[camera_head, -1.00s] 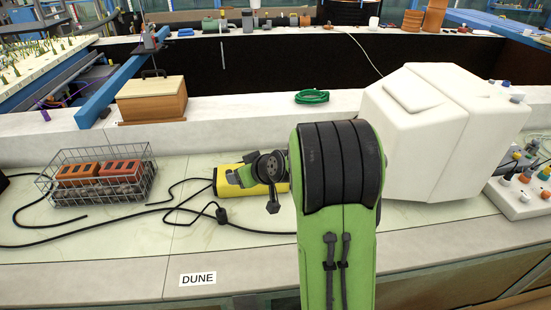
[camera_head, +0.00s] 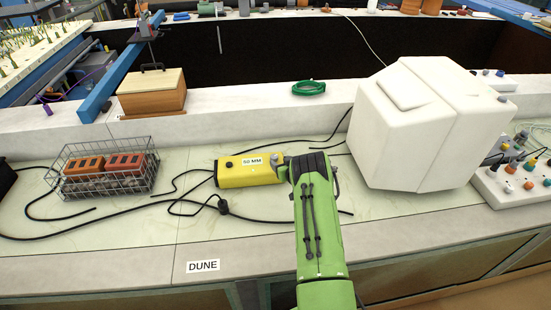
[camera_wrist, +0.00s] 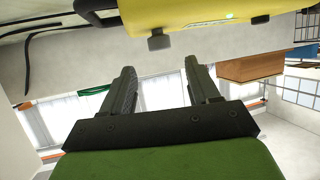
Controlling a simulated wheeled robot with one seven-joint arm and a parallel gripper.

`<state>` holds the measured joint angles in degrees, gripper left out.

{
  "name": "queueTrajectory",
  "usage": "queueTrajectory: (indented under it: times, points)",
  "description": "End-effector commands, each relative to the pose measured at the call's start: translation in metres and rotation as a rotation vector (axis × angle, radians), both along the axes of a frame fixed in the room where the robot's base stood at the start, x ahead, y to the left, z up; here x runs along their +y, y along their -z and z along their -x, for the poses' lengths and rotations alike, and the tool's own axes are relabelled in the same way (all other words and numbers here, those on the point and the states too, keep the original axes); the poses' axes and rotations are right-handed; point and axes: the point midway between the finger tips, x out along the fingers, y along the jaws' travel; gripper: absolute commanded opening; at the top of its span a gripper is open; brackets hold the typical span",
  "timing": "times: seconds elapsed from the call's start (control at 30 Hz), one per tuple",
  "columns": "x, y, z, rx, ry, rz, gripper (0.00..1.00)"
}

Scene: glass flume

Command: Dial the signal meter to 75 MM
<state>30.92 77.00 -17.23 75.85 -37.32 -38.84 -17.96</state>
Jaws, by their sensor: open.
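The signal meter is a yellow box (camera_head: 235,176) on the bench, with a white label reading "50 MM" (camera_head: 252,161) on top. A small dark knob or button (camera_head: 229,164) sits near its left end. My green arm reaches over its right end and hides that part. In the wrist view the yellow meter (camera_wrist: 200,12) crosses the top edge, with a grey knob-like part (camera_wrist: 159,40) and a small green spot on it. My gripper (camera_wrist: 160,76) is open and empty, its two dark fingers apart and short of the meter. In the head view the fingers are mostly hidden.
A wire basket (camera_head: 105,189) with orange bricks stands at the left. Black cables (camera_head: 150,208) lie around the meter. A large white box (camera_head: 415,125) stands close on the right. A green hose coil (camera_head: 309,87) lies on the ledge behind. The front bench strip is clear.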

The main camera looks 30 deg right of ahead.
Motion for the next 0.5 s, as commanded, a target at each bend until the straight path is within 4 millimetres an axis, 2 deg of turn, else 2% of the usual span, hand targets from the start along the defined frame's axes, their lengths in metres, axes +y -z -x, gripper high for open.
queueTrajectory:
  times: [0.23, 0.5]
  points:
    - [-0.007, 0.020, -0.042, -0.002, 0.001, 0.000, 0.60]
    - [-0.012, 0.028, -0.062, 0.002, 0.001, -0.001, 0.60]
